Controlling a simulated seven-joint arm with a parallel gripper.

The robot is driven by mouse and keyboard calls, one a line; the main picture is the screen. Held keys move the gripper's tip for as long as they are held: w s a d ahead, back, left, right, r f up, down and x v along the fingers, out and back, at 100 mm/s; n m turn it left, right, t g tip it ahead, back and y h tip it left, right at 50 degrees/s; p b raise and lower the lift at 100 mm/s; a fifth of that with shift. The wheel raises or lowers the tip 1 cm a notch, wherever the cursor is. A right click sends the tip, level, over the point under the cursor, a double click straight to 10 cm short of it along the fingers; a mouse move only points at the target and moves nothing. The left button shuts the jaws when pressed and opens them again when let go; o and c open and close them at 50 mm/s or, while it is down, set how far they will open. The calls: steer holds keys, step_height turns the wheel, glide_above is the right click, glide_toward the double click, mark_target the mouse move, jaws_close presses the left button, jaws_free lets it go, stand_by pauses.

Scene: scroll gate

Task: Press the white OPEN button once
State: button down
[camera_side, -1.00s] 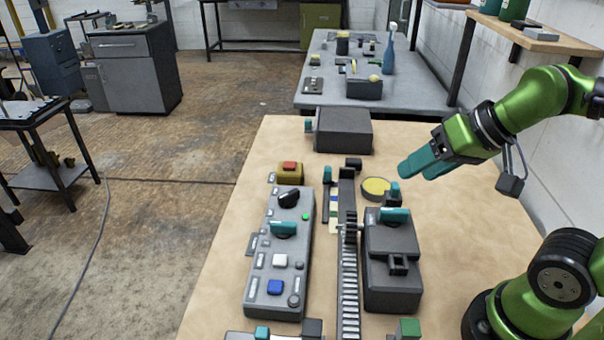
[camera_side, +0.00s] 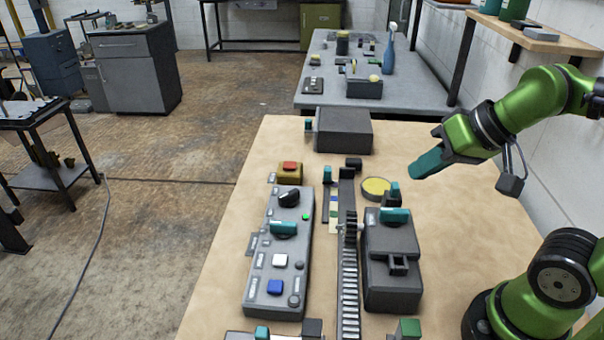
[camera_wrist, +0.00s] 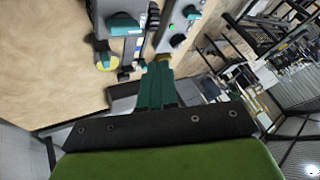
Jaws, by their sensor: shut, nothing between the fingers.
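My gripper (camera_side: 417,173) is shut and empty, in the air above the right part of the table, well to the right of the panel and away from the button. In the wrist view the teal fingers (camera_wrist: 158,72) lie together, and part of the panel (camera_wrist: 174,32) shows at the top; the white button is not visible there.
Right of the panel run a toothed rack (camera_side: 349,290) and a dark box (camera_side: 392,285) with a teal handle. A yellow disc (camera_side: 376,187), a red button on a yellow base (camera_side: 290,171) and a dark grey box (camera_side: 344,132) stand farther back. The table's right side is mostly bare.

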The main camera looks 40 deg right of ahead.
stand_by(0.8)
steer(key=m+g+y, duration=0.2)
steer(key=m+y, duration=0.4)
steer(key=m, duration=0.6)
glide_above(285, 259)
step_height(285, 259, down, 8)
steer(key=shift+f, duration=0.25)
steer(key=shift+f, duration=4.4)
